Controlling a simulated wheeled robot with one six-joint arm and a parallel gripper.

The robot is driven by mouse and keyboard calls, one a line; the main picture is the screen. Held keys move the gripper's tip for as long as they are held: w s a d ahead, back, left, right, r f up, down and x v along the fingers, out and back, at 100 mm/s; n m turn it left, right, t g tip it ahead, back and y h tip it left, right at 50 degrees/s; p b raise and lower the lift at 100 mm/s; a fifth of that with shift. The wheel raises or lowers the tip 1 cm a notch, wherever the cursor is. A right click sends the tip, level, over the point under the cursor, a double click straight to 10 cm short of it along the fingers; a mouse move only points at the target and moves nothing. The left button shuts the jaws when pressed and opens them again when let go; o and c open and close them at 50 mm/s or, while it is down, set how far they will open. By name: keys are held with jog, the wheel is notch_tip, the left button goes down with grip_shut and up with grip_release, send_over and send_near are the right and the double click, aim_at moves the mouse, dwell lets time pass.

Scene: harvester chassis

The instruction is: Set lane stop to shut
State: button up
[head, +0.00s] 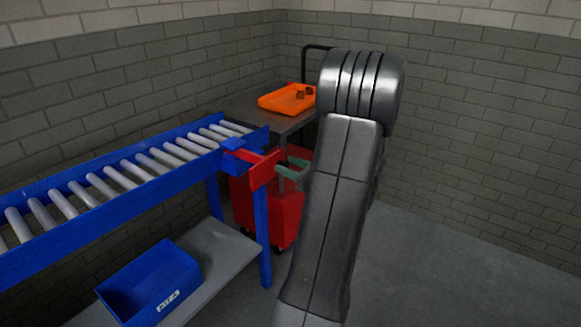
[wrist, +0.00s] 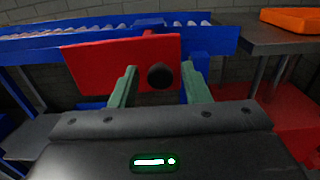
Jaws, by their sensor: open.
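The lane stop is a red plate (head: 263,171) at the near right end of the blue roller conveyor. In the wrist view the red plate (wrist: 105,70) stands upright and faces me, with a round black knob (wrist: 160,76) near its right side. My gripper (head: 291,169) is at the plate, partly hidden by my arm in the head view. In the wrist view its green fingers (wrist: 159,70) are open, one on each side of the knob, with gaps visible. Whether they overlap the knob in depth is unclear. I cannot tell the stop's exact setting.
The blue roller conveyor (head: 90,197) runs off to the left. A blue bin (head: 150,284) sits on the grey shelf (head: 218,258) below it. An orange tray (head: 286,98) stands on a dark table behind. A red container (head: 275,215) is under that table. Floor at right is clear.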

grip_shut()
jog(key=p+x, duration=0.1)
jog(key=x, duration=0.9)
jog(key=shift+a+p, duration=0.15)
jog(key=shift+p, duration=0.15)
jog(key=shift+w, duration=0.1)
grip_release()
jog(key=p+v, duration=0.1)
jog(key=v, duration=1.2)
jog(key=shift+s+d, duration=0.2)
jog(key=shift+d, duration=0.15)
